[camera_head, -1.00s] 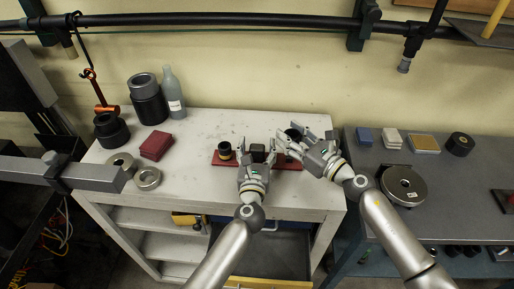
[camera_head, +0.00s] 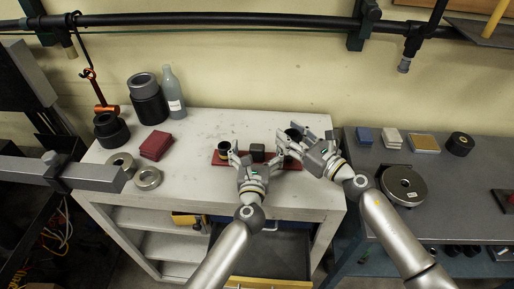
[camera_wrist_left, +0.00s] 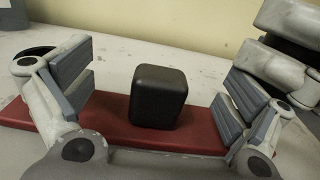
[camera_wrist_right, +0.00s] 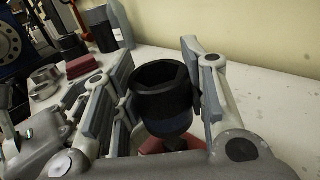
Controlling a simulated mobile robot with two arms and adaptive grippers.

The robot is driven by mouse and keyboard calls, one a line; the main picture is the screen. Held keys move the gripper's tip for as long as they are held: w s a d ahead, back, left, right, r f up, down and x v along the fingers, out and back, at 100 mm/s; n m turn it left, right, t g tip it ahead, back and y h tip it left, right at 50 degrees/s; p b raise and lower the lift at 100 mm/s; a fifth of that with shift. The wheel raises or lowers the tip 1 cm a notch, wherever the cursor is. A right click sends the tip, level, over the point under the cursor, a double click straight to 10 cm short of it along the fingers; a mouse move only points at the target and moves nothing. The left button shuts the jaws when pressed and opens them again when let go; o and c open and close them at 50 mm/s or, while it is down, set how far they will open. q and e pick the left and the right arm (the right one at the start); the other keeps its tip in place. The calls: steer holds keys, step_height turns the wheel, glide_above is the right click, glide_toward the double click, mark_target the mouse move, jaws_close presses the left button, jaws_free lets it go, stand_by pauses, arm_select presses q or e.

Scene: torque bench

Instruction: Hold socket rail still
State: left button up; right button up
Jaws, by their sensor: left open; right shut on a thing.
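The red socket rail (camera_head: 222,160) lies on the white bench top, and its red body also spans the left wrist view (camera_wrist_left: 112,130). A black rounded block (camera_wrist_left: 158,96) stands upright on it. My right gripper (camera_head: 296,140) is shut on another black socket (camera_wrist_right: 165,95) near the rail's right end. Whether this socket touches the rail is hidden.
Dark red blocks (camera_head: 156,145), metal rings (camera_head: 147,178), black cylinders (camera_head: 148,98) and a grey bottle (camera_head: 173,92) stand on the bench's left. A grey bench (camera_head: 370,170) with several parts adjoins at right. Bare bench top lies behind the rail.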

arm_select(q)
steer(key=shift+s, duration=3.9)
steer(key=shift+w, duration=0.15)
steer(key=shift+w, duration=3.9)
steer(key=shift+a+r, duration=0.1)
